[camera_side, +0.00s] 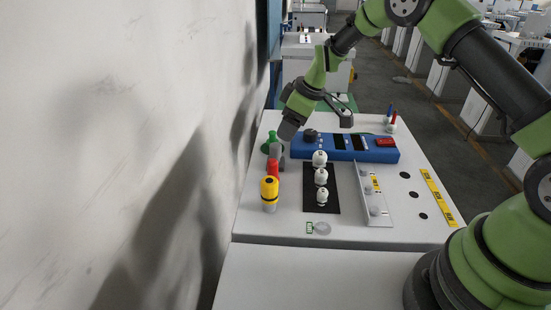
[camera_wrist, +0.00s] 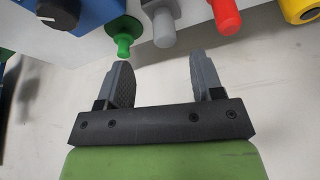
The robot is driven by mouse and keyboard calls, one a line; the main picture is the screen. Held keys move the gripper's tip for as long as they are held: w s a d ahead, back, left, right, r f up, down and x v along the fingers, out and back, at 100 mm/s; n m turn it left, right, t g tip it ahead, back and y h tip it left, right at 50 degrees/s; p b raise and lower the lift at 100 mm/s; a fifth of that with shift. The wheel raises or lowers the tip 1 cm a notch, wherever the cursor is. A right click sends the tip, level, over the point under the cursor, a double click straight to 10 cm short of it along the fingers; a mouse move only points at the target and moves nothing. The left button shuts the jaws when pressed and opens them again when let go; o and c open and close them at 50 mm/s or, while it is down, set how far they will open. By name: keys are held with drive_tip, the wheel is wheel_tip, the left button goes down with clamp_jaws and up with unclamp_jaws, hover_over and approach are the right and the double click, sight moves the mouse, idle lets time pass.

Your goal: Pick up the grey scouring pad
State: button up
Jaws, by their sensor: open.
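A grey knob-shaped piece (camera_wrist: 163,26) stands in a row between a green one (camera_wrist: 123,38) and a red one (camera_wrist: 227,14) in the wrist view. It also shows in the side view (camera_side: 277,151), behind the red piece. I see nothing clearly shaped like a flat scouring pad; this is the grey piece in the row. My gripper (camera_wrist: 163,72) is open and empty, its two fingers apart. The grey piece appears beyond the gap between the fingertips, not between them. In the side view my gripper (camera_side: 288,130) is above the far end of the row.
A yellow piece (camera_side: 269,190) stands at the near end of the row. A blue panel (camera_side: 372,151) with a black knob lies right of the row. White pieces (camera_side: 320,177) stand on a black mat (camera_side: 329,207). A pale wall (camera_side: 130,150) rises close on the left.

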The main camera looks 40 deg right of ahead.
sight(276, 144)
drive_tip(key=x, duration=0.7)
drive_tip(key=shift+w+a, duration=0.35)
drive_tip(key=shift+a, duration=0.1)
drive_tip(key=shift+c, duration=0.4)
drive_tip(key=c, duration=0.9)
